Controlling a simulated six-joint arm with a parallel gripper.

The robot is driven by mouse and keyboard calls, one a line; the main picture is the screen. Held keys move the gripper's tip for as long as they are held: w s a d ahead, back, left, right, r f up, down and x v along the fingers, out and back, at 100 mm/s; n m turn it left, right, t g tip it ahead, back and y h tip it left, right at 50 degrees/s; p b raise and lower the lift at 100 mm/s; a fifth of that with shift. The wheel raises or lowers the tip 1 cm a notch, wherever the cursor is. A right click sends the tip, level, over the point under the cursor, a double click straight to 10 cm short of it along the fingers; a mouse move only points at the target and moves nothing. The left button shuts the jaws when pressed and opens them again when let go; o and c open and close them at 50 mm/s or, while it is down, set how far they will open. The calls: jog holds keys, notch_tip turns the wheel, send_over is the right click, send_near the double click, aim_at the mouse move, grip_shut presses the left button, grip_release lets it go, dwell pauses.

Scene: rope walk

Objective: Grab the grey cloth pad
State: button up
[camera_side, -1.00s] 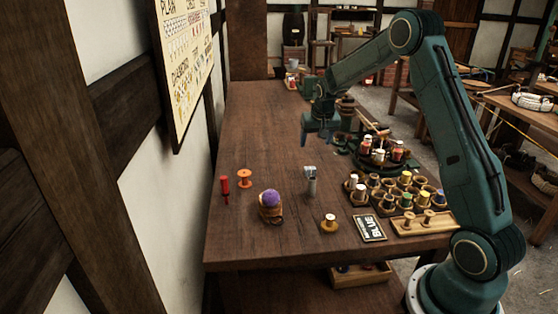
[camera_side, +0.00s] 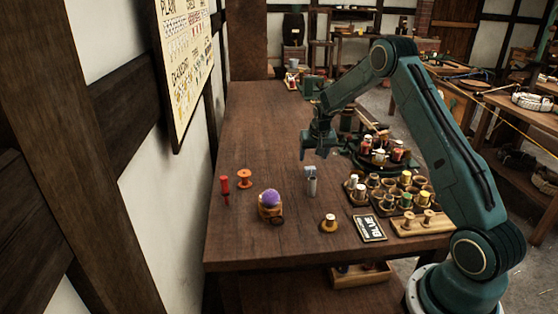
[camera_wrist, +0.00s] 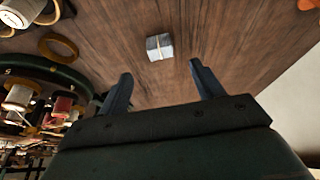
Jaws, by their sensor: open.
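A round rack of spools (camera_side: 382,158) and trays of spools (camera_side: 402,194) stand at right. A purple ball in a holder (camera_side: 270,200), an orange spool (camera_side: 245,178) and a red tool (camera_side: 225,190) stand at left. The table's middle left is clear.

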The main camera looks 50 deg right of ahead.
aim_at(311, 168)
jog(key=shift+x, duration=1.2)
jog(key=shift+x, duration=2.55)
jog(key=shift+s+a+f, duration=0.1)
jog(key=shift+s+a, duration=0.05)
jog(key=c, duration=1)
jog(key=shift+c, duration=0.2)
notch_tip(311, 168, up, 20)
